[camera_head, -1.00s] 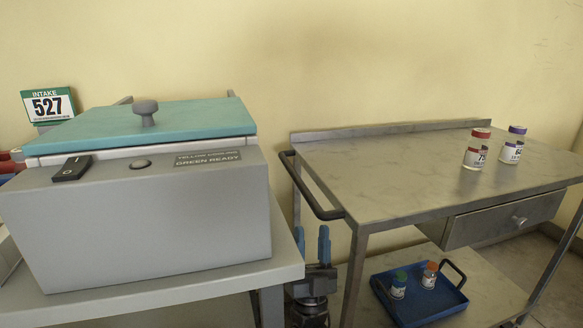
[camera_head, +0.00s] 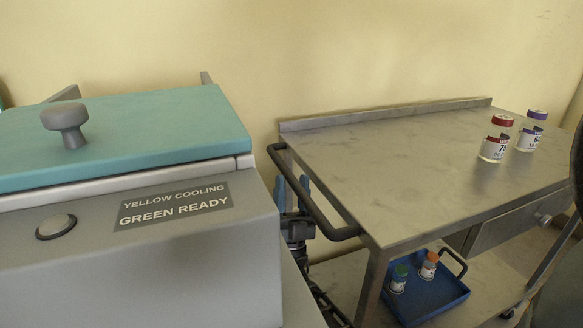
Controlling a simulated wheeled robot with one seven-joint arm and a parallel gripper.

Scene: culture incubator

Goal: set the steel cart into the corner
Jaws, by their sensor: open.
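The steel cart (camera_head: 400,165) stands against the yellow wall, right of the incubator, with a dark push handle (camera_head: 312,205) on its left end. My gripper (camera_head: 292,196) is low between the incubator and the cart, its blue fingers pointing up beside the handle. The fingers are apart with nothing seen between them; the handle partly covers the right one. I cannot tell whether they touch it. A red-capped vial (camera_head: 495,140) and a purple-capped vial (camera_head: 531,132) stand upright on the cart top. The corner itself is not clearly seen.
The grey incubator (camera_head: 190,270) with a teal lid (camera_head: 120,135) fills the left, close to the cart's handle end. A blue tray (camera_head: 440,302) with a green-capped vial (camera_head: 398,278) and an orange-capped vial (camera_head: 429,265) sits on the lower shelf. A dark shape covers the right edge.

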